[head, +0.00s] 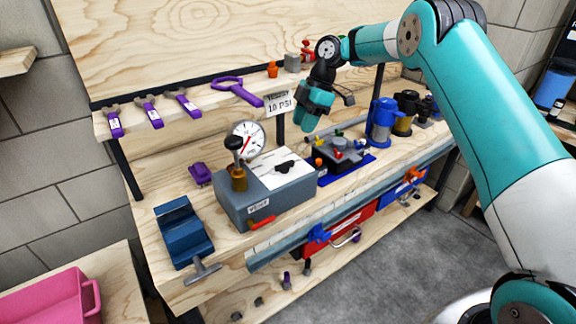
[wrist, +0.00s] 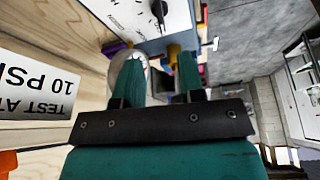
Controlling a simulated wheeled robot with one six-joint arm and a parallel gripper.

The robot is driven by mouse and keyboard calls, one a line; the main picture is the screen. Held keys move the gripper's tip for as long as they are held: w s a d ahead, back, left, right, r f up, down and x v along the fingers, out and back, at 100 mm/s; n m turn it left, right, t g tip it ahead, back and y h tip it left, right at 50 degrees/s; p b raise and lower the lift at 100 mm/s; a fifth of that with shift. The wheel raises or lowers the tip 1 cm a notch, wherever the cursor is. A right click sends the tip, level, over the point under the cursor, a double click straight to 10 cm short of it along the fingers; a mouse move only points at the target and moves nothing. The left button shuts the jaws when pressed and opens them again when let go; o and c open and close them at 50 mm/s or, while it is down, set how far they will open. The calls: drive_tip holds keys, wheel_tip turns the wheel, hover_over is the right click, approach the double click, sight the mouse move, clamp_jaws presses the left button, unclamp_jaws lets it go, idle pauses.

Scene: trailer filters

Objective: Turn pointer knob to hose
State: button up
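The black pointer knob (head: 285,167) sits on a white plate on top of the grey test box (head: 285,198). The knob (wrist: 160,12) also shows at the top edge of the wrist view, on the white plate with printed marks; the marks are too small to read. I cannot see a hose clearly. My gripper (head: 310,120) is in the air above and behind the box, to the right of the sign, apart from the knob. In the wrist view its two teal fingers (wrist: 160,75) are spread with nothing gripped between them.
A round gauge (head: 248,140) and a brass fitting with black handle (head: 238,178) stand at the box's left. A "TEST AT 10 PSI" sign (head: 279,104) hangs nearby. A blue vise (head: 183,232) is left; a dark valve block (head: 340,152) and blue canister (head: 381,122) are right.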

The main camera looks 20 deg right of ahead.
sight(287, 162)
drive_tip(key=p+x, duration=0.1)
drive_tip(key=x, duration=1.1)
drive_tip(key=shift+c, duration=0.4)
clamp_jaws()
